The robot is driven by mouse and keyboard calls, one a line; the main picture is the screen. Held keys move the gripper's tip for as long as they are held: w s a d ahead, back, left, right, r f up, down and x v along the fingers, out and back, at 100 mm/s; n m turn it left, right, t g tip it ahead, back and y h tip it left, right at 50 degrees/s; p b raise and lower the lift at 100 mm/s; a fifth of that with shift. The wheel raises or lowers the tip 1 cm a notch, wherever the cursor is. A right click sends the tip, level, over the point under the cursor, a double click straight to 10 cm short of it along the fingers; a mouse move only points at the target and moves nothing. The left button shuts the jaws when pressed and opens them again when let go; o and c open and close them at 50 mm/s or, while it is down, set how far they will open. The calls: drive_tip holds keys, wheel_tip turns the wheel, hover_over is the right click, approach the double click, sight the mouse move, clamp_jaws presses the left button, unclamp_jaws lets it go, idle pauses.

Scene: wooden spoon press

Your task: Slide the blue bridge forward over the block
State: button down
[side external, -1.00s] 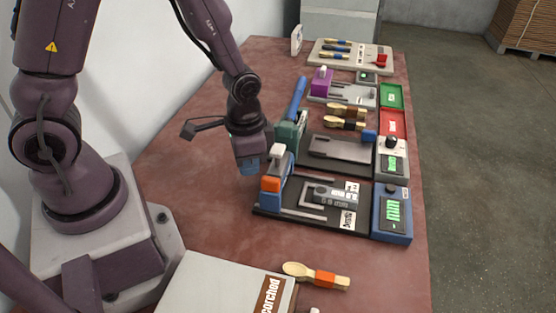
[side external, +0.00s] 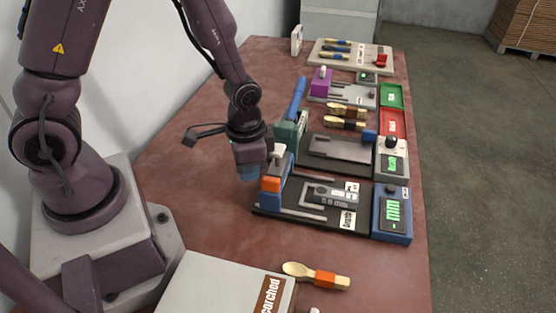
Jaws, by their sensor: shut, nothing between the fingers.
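The blue bridge (side external: 281,174), with an orange side block and a white knob on top, stands upright at the left end of a black base plate (side external: 285,217). A grey block (side external: 333,194) with a marked face lies on the plate to the right of the bridge, apart from it. A light bracket frames part of it. My gripper (side external: 250,173) is shut and empty, low just left of the bridge. The fingertips are partly hidden, and I cannot tell whether they touch the bridge.
A blue readout box (side external: 392,212) stands at the plate's right end. A green press with a long blue lever (side external: 297,97) stands close behind. A spoon with an orange band (side external: 317,276) and a pale box (side external: 225,287) lie in front.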

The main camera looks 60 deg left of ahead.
drive_tip(key=shift+f, duration=0.35)
drive_tip(key=shift+w+d, duration=0.1)
drive_tip(key=shift+w+d, duration=3.2)
drive_tip(key=shift+s+a, duration=0.1)
drive_tip(key=shift+a, duration=0.05)
drive_tip(key=shift+s+a, duration=0.3)
wheel_tip(320, 180, up, 7)
drive_tip(key=shift+s, duration=0.1)
